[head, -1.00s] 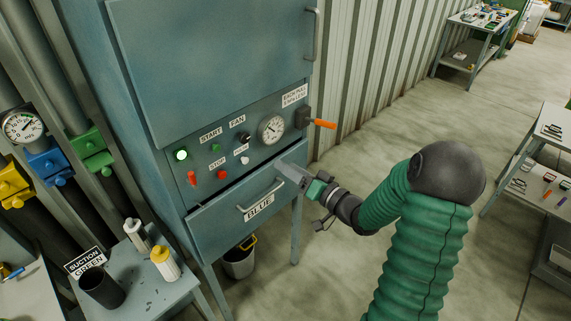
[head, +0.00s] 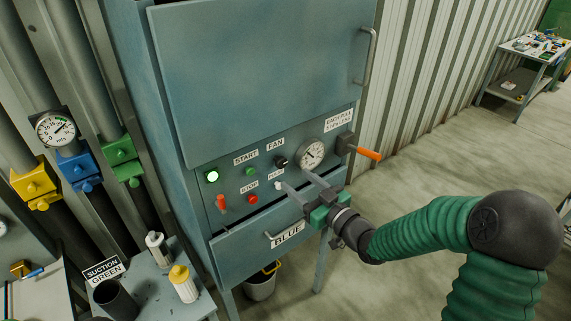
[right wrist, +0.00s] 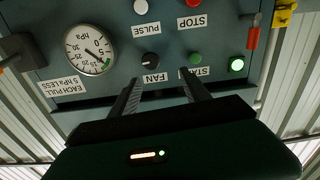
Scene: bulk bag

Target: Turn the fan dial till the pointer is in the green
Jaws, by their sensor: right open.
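The fan dial is a small black knob (head: 280,162) under the FAN label on the blue-grey cabinet panel; it also shows in the right wrist view (right wrist: 151,58). My right gripper (head: 296,180) is open and empty in front of the panel, just below the dial in the head view. In the right wrist view its two fingers (right wrist: 160,76) point at the panel on either side of the knob's line, apart from it. A round m/s gauge (head: 55,129) hangs on the pipes at left; its pointer is too small to read surely. My left gripper is not in view.
An hPa gauge (head: 311,155) and an orange-handled lever (head: 367,154) are right of the dial. Start (head: 250,171), stop (head: 253,199) and white pulse (head: 278,185) buttons and a red switch (head: 221,203) are close by. A drawer (head: 240,257) is below.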

